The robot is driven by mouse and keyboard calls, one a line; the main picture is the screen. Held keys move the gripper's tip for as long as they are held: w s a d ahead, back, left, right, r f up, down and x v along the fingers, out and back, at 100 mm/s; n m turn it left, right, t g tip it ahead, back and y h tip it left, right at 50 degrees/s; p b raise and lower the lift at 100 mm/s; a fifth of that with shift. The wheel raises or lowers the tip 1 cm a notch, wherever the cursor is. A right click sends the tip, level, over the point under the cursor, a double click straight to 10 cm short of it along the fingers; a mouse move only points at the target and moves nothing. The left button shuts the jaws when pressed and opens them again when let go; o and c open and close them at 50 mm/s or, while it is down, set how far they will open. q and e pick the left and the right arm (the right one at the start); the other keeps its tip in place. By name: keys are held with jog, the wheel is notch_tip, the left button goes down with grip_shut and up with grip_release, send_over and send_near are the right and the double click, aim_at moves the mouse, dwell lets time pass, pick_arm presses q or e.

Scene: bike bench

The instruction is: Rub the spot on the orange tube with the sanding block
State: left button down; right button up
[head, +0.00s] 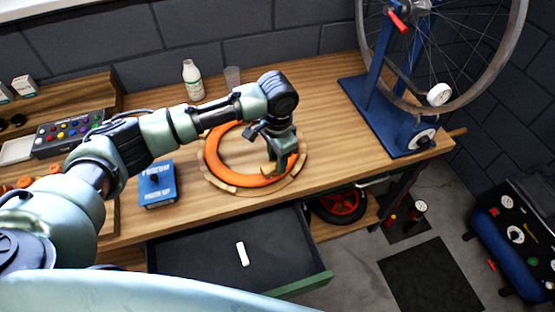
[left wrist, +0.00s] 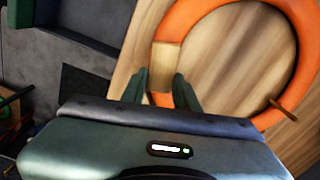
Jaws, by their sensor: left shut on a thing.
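The orange tube (head: 215,160) lies as a ring on the wooden bench top; it also shows in the left wrist view (left wrist: 297,75). My left gripper (head: 284,166) is over the right side of the ring, pointing down. In the left wrist view, its two green fingers (left wrist: 165,92) are shut on a tan block (left wrist: 166,62), which looks like the sanding block. The block is at the tube and covers part of it; I cannot tell if it touches. I cannot make out the spot. My right gripper is out of view.
A blue box (head: 158,184) lies left of the ring. A white bottle (head: 193,80) and a clear cup (head: 232,78) stand behind it. An open drawer (head: 200,255) holds a white stick (head: 242,254). A blue wheel stand (head: 395,125) is at the right.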

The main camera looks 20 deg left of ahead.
pick_arm(q)
jog(key=shift+f, duration=0.35)
dwell(0.6)
jog(key=shift+w+d, duration=0.1)
jog(key=shift+w+d, duration=0.45)
jog(key=shift+a+p, duration=0.1)
jog(key=shift+p, duration=0.2)
jog(key=shift+s+a+p, duration=0.55)
jog(key=shift+s+p, duration=0.15)
jog(key=shift+p, duration=0.05)
jog(key=shift+s+a+f+p, duration=0.1)
jog(key=shift+s+a+p, duration=0.25)
jog(key=shift+s, duration=0.05)
jog(key=shift+w+d, duration=0.15)
jog(key=shift+w+d, duration=0.8)
jog(key=shift+w, duration=0.15)
